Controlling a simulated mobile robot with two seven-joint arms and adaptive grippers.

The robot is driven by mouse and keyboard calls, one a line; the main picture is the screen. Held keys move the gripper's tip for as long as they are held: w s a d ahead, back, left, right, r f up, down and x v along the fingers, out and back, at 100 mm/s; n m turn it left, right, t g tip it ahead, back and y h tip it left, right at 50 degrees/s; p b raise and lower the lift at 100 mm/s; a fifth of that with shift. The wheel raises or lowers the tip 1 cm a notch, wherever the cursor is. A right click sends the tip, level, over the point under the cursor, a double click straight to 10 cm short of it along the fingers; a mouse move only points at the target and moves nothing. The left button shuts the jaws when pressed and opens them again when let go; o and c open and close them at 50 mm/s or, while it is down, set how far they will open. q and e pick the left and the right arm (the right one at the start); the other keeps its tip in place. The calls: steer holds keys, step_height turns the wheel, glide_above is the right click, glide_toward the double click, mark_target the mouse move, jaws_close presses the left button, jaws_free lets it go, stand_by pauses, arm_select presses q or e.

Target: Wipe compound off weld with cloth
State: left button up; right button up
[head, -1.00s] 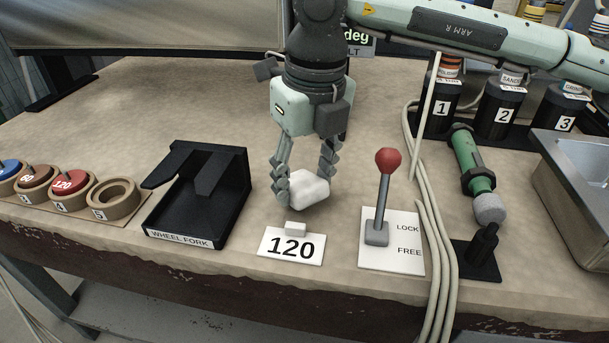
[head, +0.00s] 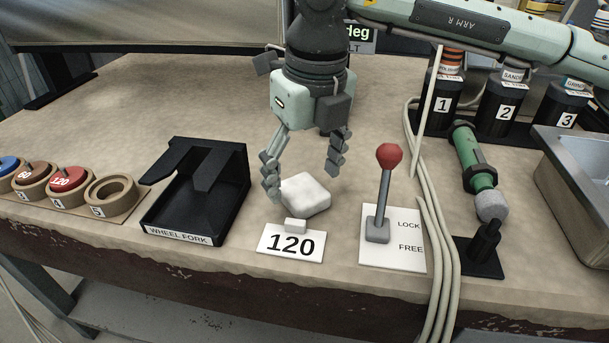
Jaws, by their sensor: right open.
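A white folded cloth (head: 305,193) lies on the bench between the black wheel fork holder and the lever, just behind the "120" card. My right gripper (head: 306,180) points down over it, its fingers spread wide, one to the left of the cloth and one to the right. The gripper is open and does not hold the cloth. The weld and the compound cannot be made out in this view. My left gripper is out of view.
A wheel fork holder (head: 196,195) stands left of the cloth, and a red-knobbed lever (head: 384,195) stands right. The "120" card (head: 290,243) is in front. Cables (head: 432,235), a green tool (head: 473,160) and a metal sink (head: 577,180) are further right. Discs in rings (head: 68,185) sit left.

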mark_target(310, 195)
step_height(310, 195, up, 11)
steer(key=s, duration=0.1)
steer(key=shift+d, duration=0.35)
steer(key=shift+s, duration=0.15)
